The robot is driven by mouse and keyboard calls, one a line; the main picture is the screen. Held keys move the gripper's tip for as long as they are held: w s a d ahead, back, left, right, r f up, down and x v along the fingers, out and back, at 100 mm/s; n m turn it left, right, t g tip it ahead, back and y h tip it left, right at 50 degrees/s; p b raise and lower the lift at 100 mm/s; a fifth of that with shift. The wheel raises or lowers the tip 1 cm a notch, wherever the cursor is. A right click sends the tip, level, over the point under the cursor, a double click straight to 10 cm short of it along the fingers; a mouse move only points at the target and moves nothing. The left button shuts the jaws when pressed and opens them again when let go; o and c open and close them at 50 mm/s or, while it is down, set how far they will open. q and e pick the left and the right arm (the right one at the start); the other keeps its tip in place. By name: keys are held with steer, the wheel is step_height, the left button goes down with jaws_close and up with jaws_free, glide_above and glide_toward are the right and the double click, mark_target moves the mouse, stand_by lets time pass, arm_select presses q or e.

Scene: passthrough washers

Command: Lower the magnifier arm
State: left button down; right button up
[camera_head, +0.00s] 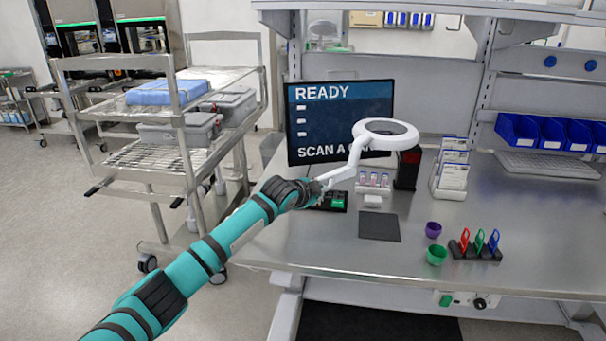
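The white magnifier (386,131) has a round ring head, raised above the bench in front of the monitor's lower right corner. Its white magnifier arm (354,161) slopes down and left from the ring to my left gripper. My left gripper (318,187), on the teal arm coming from the lower left, is at the lower end of the magnifier arm. The fingers are small and dark there, and I cannot tell whether they are closed on it. The magnifier's base is not clearly visible. My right gripper is not in view.
The monitor (340,120) reads "READY". On the steel bench (335,235) are a dark mat (379,226), green cup (437,255), purple cup (433,230), a black rack (475,251) with coloured tags, and a card holder (450,173). A wire cart (180,150) stands left.

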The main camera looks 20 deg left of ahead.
arm_select(q)
steer(key=shift+m+y, duration=0.4)
steer(key=f, duration=0.1)
steer(key=d+f, duration=0.2)
steer(key=f, duration=0.1)
steer(key=shift+f, duration=0.1)
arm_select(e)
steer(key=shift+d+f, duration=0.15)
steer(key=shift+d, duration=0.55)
arm_select(q)
steer(key=shift+f+g, duration=0.2)
steer(key=shift+g, duration=0.1)
steer(key=c, duration=1.6)
jaws_free()
steer(key=shift+r, duration=0.25)
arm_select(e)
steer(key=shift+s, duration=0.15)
arm_select(q)
steer(key=shift+w+r, duration=0.1)
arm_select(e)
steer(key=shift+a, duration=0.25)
arm_select(q)
steer(key=v, duration=1.2)
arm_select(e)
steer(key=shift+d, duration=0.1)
